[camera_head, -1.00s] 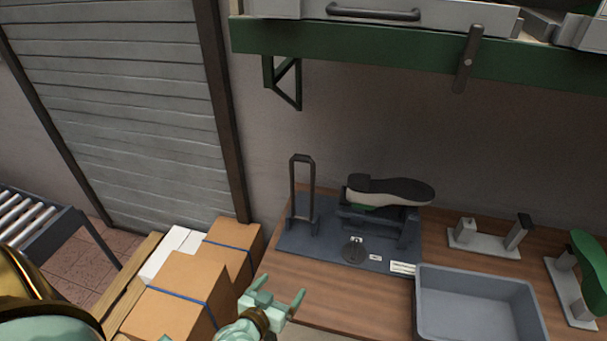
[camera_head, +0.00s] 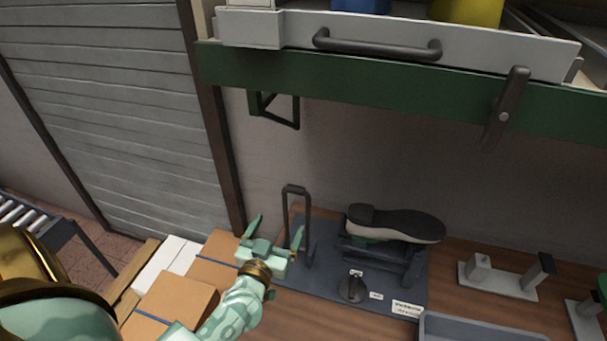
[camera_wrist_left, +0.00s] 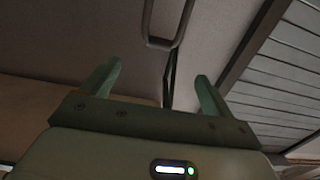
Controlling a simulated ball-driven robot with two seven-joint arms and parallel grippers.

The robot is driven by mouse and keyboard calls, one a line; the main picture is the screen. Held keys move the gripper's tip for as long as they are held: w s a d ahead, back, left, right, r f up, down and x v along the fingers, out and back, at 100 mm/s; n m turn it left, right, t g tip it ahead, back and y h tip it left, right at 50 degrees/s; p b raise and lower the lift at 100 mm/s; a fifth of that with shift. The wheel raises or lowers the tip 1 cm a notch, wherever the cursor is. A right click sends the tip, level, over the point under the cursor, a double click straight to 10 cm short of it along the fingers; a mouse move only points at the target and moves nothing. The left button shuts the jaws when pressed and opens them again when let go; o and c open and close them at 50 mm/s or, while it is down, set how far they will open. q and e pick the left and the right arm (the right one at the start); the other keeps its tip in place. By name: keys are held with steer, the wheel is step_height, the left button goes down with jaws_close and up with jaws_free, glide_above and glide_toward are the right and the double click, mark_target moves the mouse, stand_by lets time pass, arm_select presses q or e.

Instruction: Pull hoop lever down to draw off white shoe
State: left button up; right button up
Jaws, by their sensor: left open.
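The dark hoop lever (camera_head: 285,212) stands upright at the left end of a dark base plate (camera_head: 385,290) on the wooden bench. The white shoe (camera_head: 428,229) sits sole-up, with its black sole on top, on the stand right of the lever. A bit of green shows beneath it. My left gripper (camera_head: 276,232) is open and empty, in front of the lever's lower part in the head view. In the left wrist view the hoop (camera_wrist_left: 165,42) shows beyond and between the open fingers (camera_wrist_left: 158,82). No contact is visible. My right gripper is out of view.
A green shelf edge (camera_head: 380,85) with a grey drawer and a hanging handle (camera_head: 507,108) juts out above. A grey bin (camera_head: 470,325) and a metal stand (camera_head: 500,278) are at right. Cardboard boxes (camera_head: 170,300) stand at lower left.

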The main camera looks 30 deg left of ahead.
arm_select(q)
glide_toward(295, 193)
steer(key=w, duration=0.2)
steer(key=x, duration=0.6)
steer(key=b+x, duration=0.1)
steer(key=x, duration=0.3)
steer(key=shift+s+a, duration=0.1)
steer(key=shift+a, duration=0.15)
steer(key=shift+w+a, duration=0.2)
steer(key=shift+w, duration=0.4)
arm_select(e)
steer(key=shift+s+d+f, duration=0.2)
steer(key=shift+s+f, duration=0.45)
